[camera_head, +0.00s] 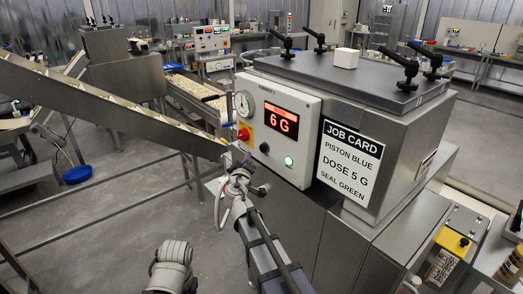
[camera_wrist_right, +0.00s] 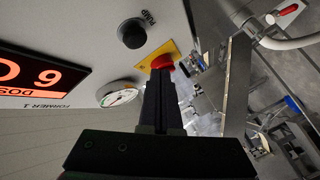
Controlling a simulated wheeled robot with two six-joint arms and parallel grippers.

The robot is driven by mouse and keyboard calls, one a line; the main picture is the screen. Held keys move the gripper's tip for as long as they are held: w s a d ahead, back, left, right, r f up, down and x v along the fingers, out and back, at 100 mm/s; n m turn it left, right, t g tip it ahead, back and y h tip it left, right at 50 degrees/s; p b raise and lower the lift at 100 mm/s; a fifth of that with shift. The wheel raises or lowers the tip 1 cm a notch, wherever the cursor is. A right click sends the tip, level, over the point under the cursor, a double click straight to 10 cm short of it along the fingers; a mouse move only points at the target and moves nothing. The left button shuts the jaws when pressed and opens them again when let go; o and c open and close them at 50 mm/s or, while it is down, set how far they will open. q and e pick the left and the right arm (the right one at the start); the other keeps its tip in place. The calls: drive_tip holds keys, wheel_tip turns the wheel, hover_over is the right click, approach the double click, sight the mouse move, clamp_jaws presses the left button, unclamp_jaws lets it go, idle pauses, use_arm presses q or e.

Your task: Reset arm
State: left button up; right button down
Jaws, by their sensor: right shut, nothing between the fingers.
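My right gripper (camera_head: 246,160) is in front of the left side of the control panel (camera_head: 306,112) in the head view, by the red stop button (camera_head: 244,134). In the right wrist view its fingers (camera_wrist_right: 161,80) are together with nothing between them. Their tips overlap the red button (camera_wrist_right: 162,62) on its yellow plate there; I cannot tell whether they touch it. My left gripper does not show.
The panel has a display (camera_head: 282,121) reading 6 G, a gauge (camera_head: 243,103), a black knob (camera_head: 264,147) and a green light (camera_head: 289,160). The job card (camera_head: 349,162) reads DOSE 5 G. A sloping rail (camera_head: 110,100) is left of my right gripper.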

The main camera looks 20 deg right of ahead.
drive_tip(key=shift+s+a, duration=0.3)
drive_tip(key=shift+a, duration=0.45)
drive_tip(key=s+a+f+m+g+y+b, duration=0.1)
drive_tip(key=s+a+f+m+g, duration=0.15)
drive_tip(key=s+f+g, duration=0.45)
drive_tip(key=s+a+f+m+g+b, duration=0.1)
drive_tip(key=s+a+f+g, duration=0.15)
drive_tip(key=s+f, duration=0.75)
drive_tip(key=s+a+f+n+g+y, duration=0.1)
drive_tip(key=s+a+f+g+y, duration=0.1)
drive_tip(key=s+a, duration=0.3)
drive_tip(key=s+a+f+n+g+y+b, duration=0.1)
drive_tip(key=s+a+f+g, duration=0.3)
drive_tip(key=s, duration=0.8)
drive_tip(key=shift+s+a+f+y, duration=0.25)
drive_tip(key=shift+a+y, duration=0.4)
drive_tip(key=shift+y, duration=0.25)
